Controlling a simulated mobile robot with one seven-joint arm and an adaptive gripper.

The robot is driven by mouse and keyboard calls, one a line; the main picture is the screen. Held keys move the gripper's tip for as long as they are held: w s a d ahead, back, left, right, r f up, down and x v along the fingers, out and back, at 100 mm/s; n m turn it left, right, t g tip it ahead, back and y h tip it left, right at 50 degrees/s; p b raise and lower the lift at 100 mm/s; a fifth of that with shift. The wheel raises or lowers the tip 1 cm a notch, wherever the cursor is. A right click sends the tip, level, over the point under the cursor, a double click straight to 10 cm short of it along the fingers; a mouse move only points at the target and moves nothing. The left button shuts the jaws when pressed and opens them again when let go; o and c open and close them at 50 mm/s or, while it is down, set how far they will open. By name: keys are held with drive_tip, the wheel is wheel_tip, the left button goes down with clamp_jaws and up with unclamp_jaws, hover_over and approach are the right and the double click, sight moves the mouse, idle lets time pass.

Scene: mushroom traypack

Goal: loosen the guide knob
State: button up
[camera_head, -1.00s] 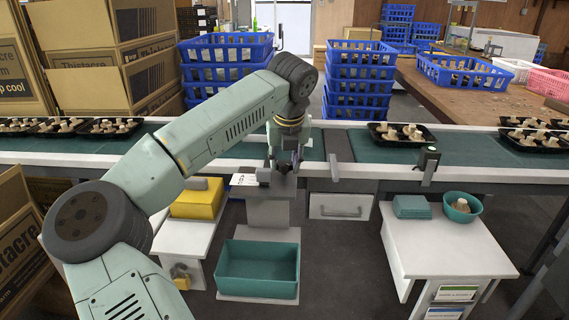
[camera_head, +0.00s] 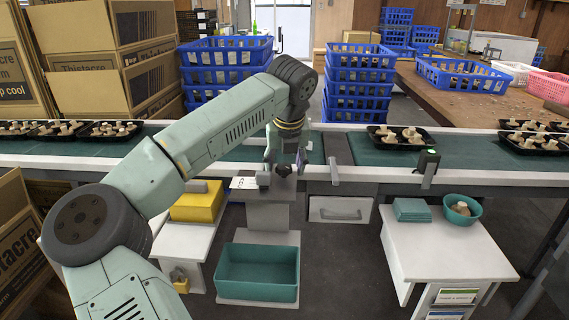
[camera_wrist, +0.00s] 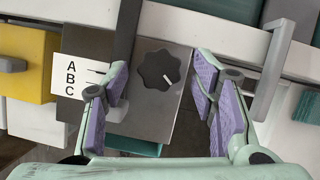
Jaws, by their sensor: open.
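My gripper (camera_wrist: 161,82) is open, with purple-padded fingers to the left and right of the knob and a gap on each side. The fingers appear apart from the knob. My gripper (camera_head: 285,163) is at the front edge of the conveyor in the head view.
A white card (camera_wrist: 78,74) lettered A, B, C lies left of the knob. A handle bar (camera_wrist: 268,68) stands to the right. The conveyor (camera_head: 230,152) carries mushroom trays behind. A yellow box (camera_head: 197,205) and teal bin (camera_head: 257,272) are below.

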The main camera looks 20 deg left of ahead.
drive_tip(key=v, duration=1.2)
